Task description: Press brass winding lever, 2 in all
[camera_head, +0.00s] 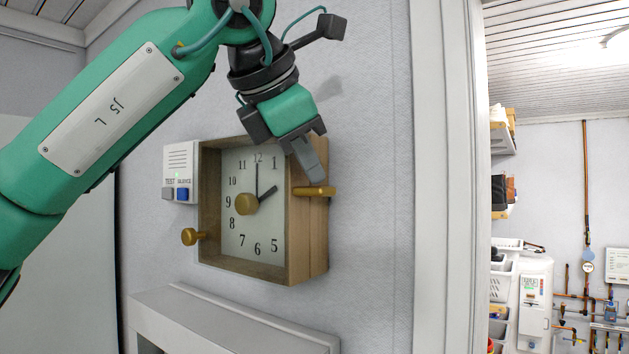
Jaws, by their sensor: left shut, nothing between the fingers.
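A wooden wall clock (267,268) with a white dial hangs on the wall in the middle of the view. A brass lever (316,191) sticks out from its right side. A brass knob (193,237) sits at its left side, and another brass knob (246,204) is at the dial's centre. My left gripper (317,180) is shut and empty, pointing down, with its fingertips right at the top of the brass lever. I cannot tell for certain whether they touch it. My right gripper is not in view.
A white box (180,158) with a grey and a blue button is on the wall at the clock's left. A grey ledge (215,312) juts out below the clock. A white door frame (447,180) stands to the right, opening onto a room with pipes and shelves.

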